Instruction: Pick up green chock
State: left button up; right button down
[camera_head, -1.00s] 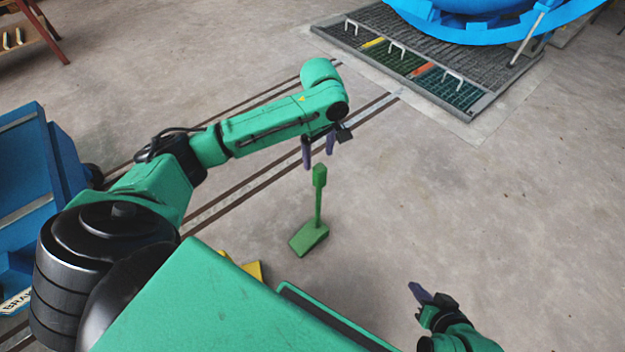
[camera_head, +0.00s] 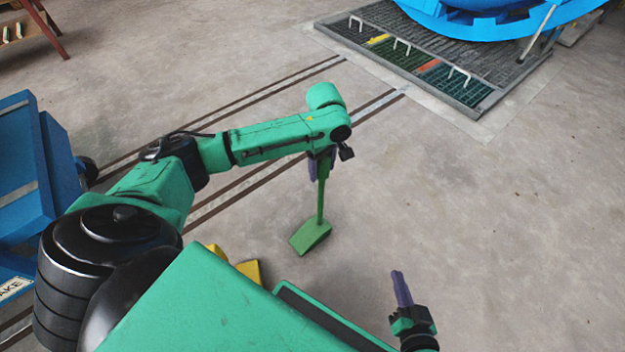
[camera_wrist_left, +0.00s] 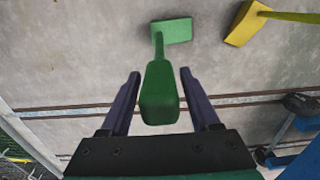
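The green chock (camera_head: 311,237) stands on the floor as a wedge with an upright handle that ends in a thicker grip. In the left wrist view its grip (camera_wrist_left: 160,95) is large and lies between the two fingers of my left gripper (camera_wrist_left: 160,75). A gap shows on each side, so the gripper is open around the grip, not clamped on it. In the head view my left gripper (camera_head: 323,168) is over the top of the handle and partly hides it. My right gripper (camera_head: 401,290) is at the lower right, away from the chock; its finger opening is hard to see.
A yellow chock (camera_wrist_left: 245,22) stands near the green one, partly hidden by my body in the head view. A blue cart (camera_head: 40,180) is at the left. A floor grate (camera_head: 430,62) lies under a blue vessel (camera_head: 490,18). The floor at right is clear.

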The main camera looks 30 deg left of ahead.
pick_arm(q)
grip_shut()
dwell(1.2)
